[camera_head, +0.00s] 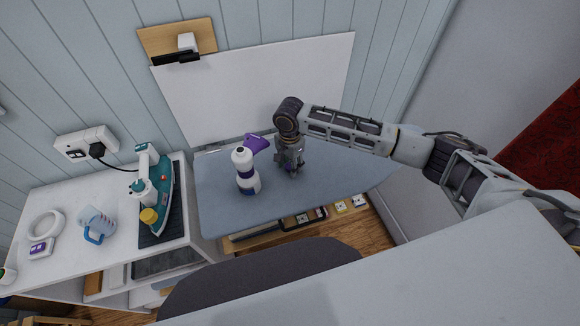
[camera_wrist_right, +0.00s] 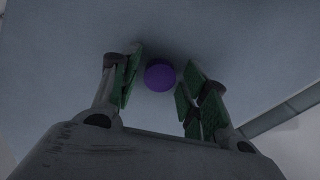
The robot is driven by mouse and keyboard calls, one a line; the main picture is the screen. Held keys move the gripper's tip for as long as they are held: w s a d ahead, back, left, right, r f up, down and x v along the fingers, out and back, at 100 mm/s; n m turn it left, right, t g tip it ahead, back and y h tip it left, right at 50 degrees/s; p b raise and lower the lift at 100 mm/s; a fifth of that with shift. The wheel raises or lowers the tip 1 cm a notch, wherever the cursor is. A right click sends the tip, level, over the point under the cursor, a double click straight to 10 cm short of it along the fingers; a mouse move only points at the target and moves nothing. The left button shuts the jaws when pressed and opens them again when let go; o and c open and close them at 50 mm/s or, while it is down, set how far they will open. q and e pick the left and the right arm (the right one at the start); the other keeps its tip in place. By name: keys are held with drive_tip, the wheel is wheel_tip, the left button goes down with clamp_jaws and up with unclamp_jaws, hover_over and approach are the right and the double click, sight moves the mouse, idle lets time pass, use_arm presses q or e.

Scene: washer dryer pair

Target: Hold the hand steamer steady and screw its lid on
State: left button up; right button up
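The hand steamer (camera_head: 246,172), white with purple parts, stands upright on the grey-blue ironing board. Its purple head points up and right. A round purple lid (camera_wrist_right: 160,76) lies on the board in the right wrist view, between the fingers of my right gripper (camera_wrist_right: 158,92). The fingers are open, with a gap on each side of the lid. In the head view my right gripper (camera_head: 291,168) points down at the board, just right of the steamer, and mostly hides the lid. My left gripper is not in view.
The ironing board (camera_head: 330,190) is clear to the right. On the white cabinet at left stand a teal iron (camera_head: 164,200), a measuring jug (camera_head: 97,224) and a white ring (camera_head: 46,224). A dark rounded surface (camera_head: 260,275) lies in front of the board.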

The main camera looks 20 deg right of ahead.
drive_tip(key=c, duration=0.4)
drive_tip(key=shift+r, duration=0.1)
drive_tip(key=shift+r+b, duration=0.35)
drive_tip(key=shift+r, duration=4.6)
